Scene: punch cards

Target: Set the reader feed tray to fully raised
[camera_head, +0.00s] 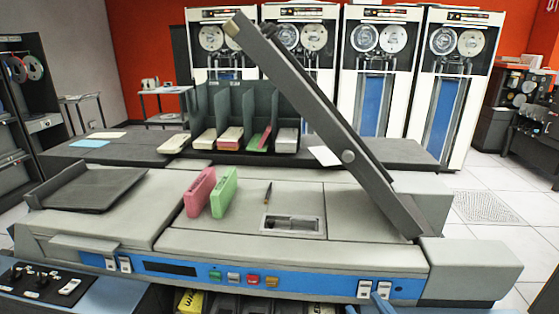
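A card reader (380,265) with a grey top and a blue front strip fills the foreground. A long dark panel (300,100), probably the feed tray, rises steeply from the reader's right end and leans up to the left. A round knob (348,156) sits on its side. A shorter dark tray (95,188) lies at a slight slope on the reader's left end. No label shows which of these is the feed tray. Two blue pieces (381,301) show at the bottom edge, and I cannot tell what they are.
A divided card rack (238,100) stands behind on a dark counter. Tape cabinets (455,100) line the back.

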